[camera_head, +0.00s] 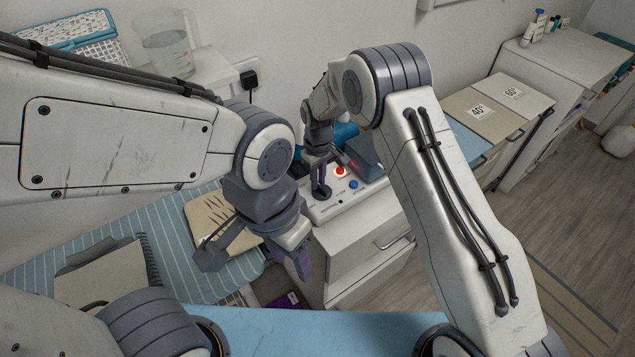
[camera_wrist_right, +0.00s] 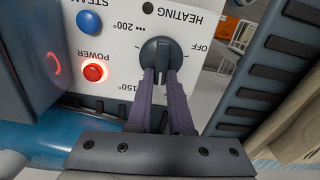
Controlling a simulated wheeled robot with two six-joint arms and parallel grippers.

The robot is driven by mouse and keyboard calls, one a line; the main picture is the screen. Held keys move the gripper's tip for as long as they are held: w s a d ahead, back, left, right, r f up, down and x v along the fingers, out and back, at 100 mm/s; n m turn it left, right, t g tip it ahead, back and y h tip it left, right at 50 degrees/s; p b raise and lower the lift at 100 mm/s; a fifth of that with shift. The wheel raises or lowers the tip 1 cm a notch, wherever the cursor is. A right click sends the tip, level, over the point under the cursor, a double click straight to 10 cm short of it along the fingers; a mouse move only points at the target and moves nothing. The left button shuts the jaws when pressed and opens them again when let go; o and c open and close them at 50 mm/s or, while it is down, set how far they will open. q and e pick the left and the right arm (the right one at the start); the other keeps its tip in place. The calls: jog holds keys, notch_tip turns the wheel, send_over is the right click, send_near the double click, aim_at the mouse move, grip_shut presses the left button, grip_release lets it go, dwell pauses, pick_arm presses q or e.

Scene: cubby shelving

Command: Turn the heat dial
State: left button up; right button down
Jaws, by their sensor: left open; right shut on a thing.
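The heat dial (camera_wrist_right: 161,49) is a black knob on a white control panel (camera_wrist_right: 190,40) with OFF, 150° and 200° marks; in the head view it is dark and partly covered. My right gripper (camera_wrist_right: 161,80) has its two purple-grey fingers closed on the knob's grip from both sides. In the head view my right gripper (camera_head: 320,186) reaches down onto the white panel (camera_head: 325,207). My left gripper (camera_head: 255,262) is open and empty, in front of the panel at lower left. I cannot read exactly which mark the knob points to.
A lit red POWER button (camera_wrist_right: 94,72) and a blue STEAM button (camera_wrist_right: 88,22) sit beside the dial. A striped ironing board (camera_head: 60,235) lies to the left. A white drawer cabinet (camera_head: 365,245) stands beneath the panel. Cards marked 40° (camera_head: 478,111) and 60° (camera_head: 513,92) lie at right.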

jog(key=m, duration=0.3)
jog(key=shift+w+d+r+m+b, duration=0.1)
jog(key=shift+w+d+m+b, duration=0.2)
jog(key=shift+m+b, duration=0.1)
jog(key=shift+d+m, duration=0.2)
jog(key=shift+m, duration=1.7)
jog(key=shift+w, duration=0.1)
jog(key=c, duration=0.9)
grip_release()
jog(key=shift+o, duration=0.4)
jog(key=shift+b, duration=0.3)
notch_tip(320, 180, up, 10)
jog(key=b, duration=0.1)
jog(key=shift+r+b, duration=0.25)
jog(key=shift+b, duration=0.15)
